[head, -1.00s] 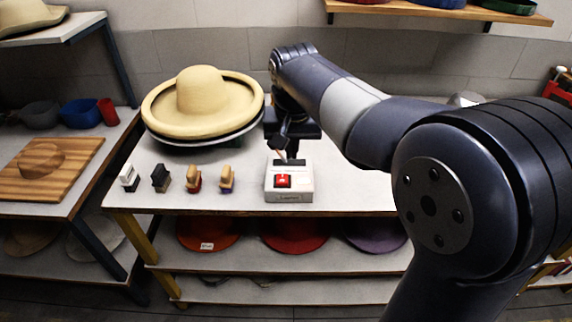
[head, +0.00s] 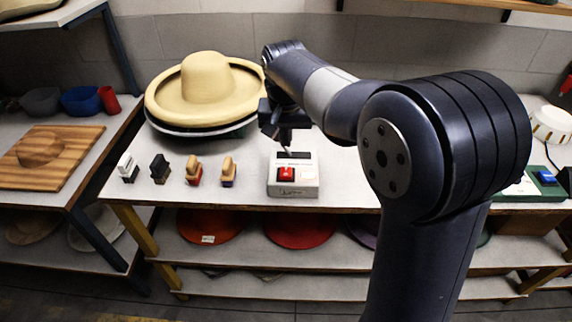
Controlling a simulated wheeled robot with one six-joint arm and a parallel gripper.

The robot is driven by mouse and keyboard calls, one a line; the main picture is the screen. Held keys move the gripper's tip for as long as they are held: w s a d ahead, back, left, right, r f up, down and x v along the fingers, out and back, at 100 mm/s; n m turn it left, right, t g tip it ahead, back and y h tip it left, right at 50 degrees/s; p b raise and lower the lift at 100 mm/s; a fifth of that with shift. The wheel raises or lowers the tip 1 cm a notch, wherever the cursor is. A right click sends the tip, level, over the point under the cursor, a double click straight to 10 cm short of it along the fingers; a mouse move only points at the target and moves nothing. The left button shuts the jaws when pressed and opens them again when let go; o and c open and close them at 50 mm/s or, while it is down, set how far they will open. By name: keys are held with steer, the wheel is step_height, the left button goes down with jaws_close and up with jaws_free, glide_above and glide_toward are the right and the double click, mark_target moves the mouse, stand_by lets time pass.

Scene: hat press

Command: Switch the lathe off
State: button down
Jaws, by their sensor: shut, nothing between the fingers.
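A white switch box (head: 307,188) with a red button (head: 286,174) and a dark strip along its back stands on the table in the head view. My gripper (head: 286,149) is shut and empty, pointing down just above and behind the box's back left part. A small gap seems to lie between its tips and the box, but contact is hard to judge. A tan wide-brimmed hat (head: 207,75) sits on a dark round base (head: 196,131) to the left. No label naming the lathe is readable.
Several small brushes or stamps, one with a wooden handle (head: 228,170), stand left of the box. A green box with a blue button (head: 546,178) and a white round item (head: 552,125) are at right. My arm hides the table between. Coloured hats lie on the lower shelf.

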mark_target(286, 174)
steer(key=x, duration=0.3)
steer(key=s+x, duration=0.1)
steer(key=x, duration=0.5)
steer(key=shift+s+f, duration=0.15)
steer(key=shift+f, duration=0.35)
steer(key=f+t+b, duration=0.1)
steer(key=b, duration=0.2)
steer(key=shift+s+f, duration=0.25)
steer(key=shift+t+b, duration=0.3)
steer(key=shift+b, duration=0.15)
steer(key=shift+r+p, duration=0.25)
steer(key=shift+p, duration=0.05)
steer(key=shift+w+r, duration=0.1)
steer(key=shift+w+r+p, duration=0.15)
steer(key=shift+w+p, duration=0.3)
steer(key=shift+w, duration=0.2)
